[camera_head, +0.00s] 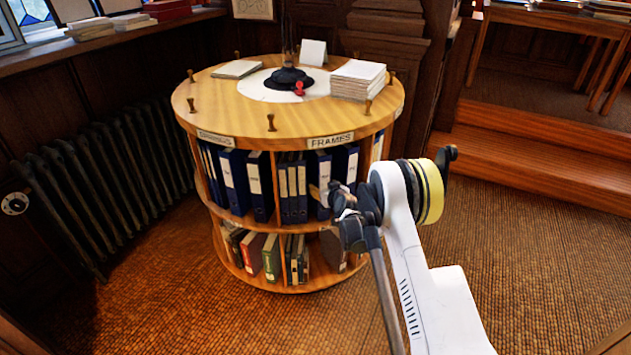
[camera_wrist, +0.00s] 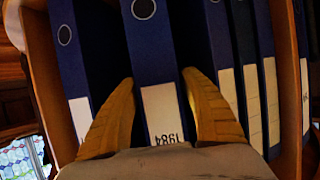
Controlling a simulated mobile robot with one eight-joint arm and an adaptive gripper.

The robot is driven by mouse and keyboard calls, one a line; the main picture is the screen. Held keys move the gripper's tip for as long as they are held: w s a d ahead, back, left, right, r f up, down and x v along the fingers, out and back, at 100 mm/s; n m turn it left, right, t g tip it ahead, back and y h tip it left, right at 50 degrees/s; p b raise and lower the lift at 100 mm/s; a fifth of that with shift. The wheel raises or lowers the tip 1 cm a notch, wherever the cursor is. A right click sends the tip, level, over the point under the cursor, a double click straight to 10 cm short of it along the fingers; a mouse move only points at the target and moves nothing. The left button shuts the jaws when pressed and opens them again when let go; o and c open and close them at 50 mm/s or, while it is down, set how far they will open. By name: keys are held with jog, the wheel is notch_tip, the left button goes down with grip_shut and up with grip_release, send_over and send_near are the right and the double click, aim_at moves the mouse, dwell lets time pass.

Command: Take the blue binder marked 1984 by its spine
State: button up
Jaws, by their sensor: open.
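The blue binder marked 1984 (camera_wrist: 152,60) stands in the shelf in the wrist view, its spine facing me. Its white label with 1984 appears upside down there. My gripper (camera_wrist: 158,82) is open, with one yellow finger on each side of this spine. I cannot tell whether the fingers touch it. In the head view my gripper (camera_head: 322,192) is at the upper tier of the round shelf (camera_head: 222,110), below the FRAMES sign, partly hidden by my arm. The 1984 marking cannot be read in that view.
Other blue binders stand close on both sides, one at left (camera_wrist: 72,50) and several at right (camera_wrist: 222,45). Wooden dividers (camera_wrist: 288,80) bound the compartment. A paper stack (camera_head: 357,80) and a black stand (camera_head: 288,78) are on top. A radiator (camera_head: 105,175) is at left; the right floor is clear.

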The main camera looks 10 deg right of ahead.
jog(key=shift+w+f, duration=0.1)
jog(key=shift+w, duration=0.3)
jog(key=c, duration=1.1)
jog(key=shift+r, duration=0.2)
